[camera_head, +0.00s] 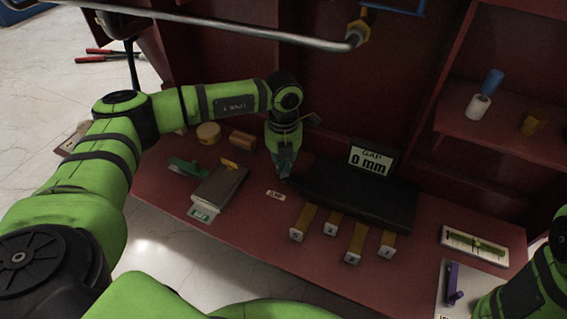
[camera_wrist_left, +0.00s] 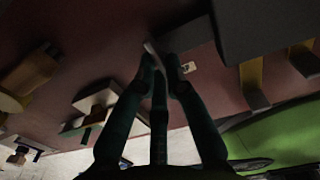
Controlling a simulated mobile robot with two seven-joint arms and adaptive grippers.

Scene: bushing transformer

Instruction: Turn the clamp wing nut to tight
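My left gripper (camera_head: 286,172) points down over the red bench, just left of the black block with the sign "GAP 0 mm" (camera_head: 371,160). In the left wrist view its dark fingers (camera_wrist_left: 162,64) converge and their tips are close together. A thin pale piece (camera_wrist_left: 151,50) shows at the tips; I cannot tell whether it is held. No wing nut can be made out with certainty. A yellow piece (camera_head: 229,163) lies on a grey block (camera_head: 218,188), beside a green item (camera_head: 187,167). My right arm shows at the lower right; its gripper is out of view.
Several yellow bars with numbered ends (camera_head: 330,225) lie in front of the black block (camera_head: 385,205). Yellow-brown cylinders (camera_head: 208,133) stand at the back left. A white tray with a green tool (camera_head: 474,245) is at right. A pipe (camera_head: 230,28) crosses above.

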